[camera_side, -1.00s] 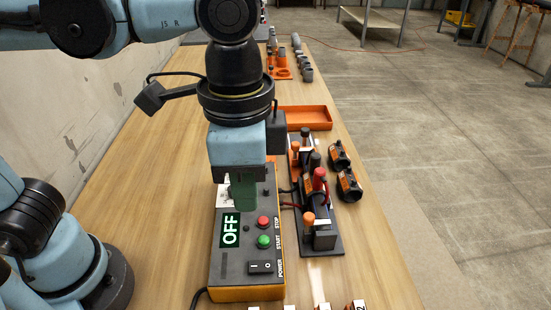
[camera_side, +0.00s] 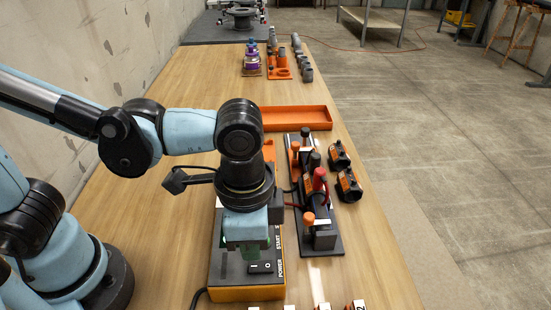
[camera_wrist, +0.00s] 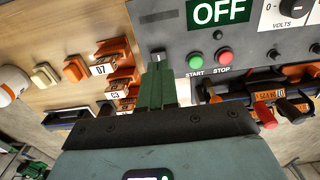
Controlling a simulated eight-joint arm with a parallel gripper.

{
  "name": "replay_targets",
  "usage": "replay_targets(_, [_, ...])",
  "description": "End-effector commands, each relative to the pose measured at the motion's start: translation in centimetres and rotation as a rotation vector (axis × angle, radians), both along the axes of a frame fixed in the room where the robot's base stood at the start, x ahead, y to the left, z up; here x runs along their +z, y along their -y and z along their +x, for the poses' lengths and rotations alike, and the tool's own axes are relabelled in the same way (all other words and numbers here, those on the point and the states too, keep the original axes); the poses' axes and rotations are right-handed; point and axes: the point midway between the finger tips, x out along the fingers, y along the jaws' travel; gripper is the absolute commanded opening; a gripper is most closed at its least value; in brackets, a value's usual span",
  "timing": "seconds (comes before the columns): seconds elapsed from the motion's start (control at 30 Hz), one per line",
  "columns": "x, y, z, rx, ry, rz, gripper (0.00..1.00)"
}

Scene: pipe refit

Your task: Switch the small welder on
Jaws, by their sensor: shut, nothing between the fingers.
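The small welder (camera_side: 247,291) is a dark-topped box with an orange base on the bench. Its power switch (camera_side: 261,267), a black rocker marked I and O, sits at the near end of the top. In the wrist view the welder's display (camera_wrist: 219,12) reads OFF, with a green START button (camera_wrist: 194,59) and red STOP button (camera_wrist: 225,56) below it. My gripper (camera_side: 247,252) is shut and empty, pointing down over the panel close beside the power switch. In the wrist view its green fingers (camera_wrist: 157,82) end near the switch; I cannot tell whether they touch.
A black clamp fixture (camera_side: 323,235) with red and orange handles stands right of the welder. Two black-and-orange parts (camera_side: 349,185) lie beyond it. An orange tray (camera_side: 297,118) is behind. Numbered blocks (camera_side: 355,305) line the near edge.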

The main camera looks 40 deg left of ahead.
Motion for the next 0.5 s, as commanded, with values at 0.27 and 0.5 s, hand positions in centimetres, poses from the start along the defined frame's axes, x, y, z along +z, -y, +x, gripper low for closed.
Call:
replay_targets(0.27, [-2.4,0.0,0.0,0.0,0.001,-0.001,0.0])
replay_targets(0.5, [-2.8,0.0,0.0,0.0,0.001,-0.001,0.0])
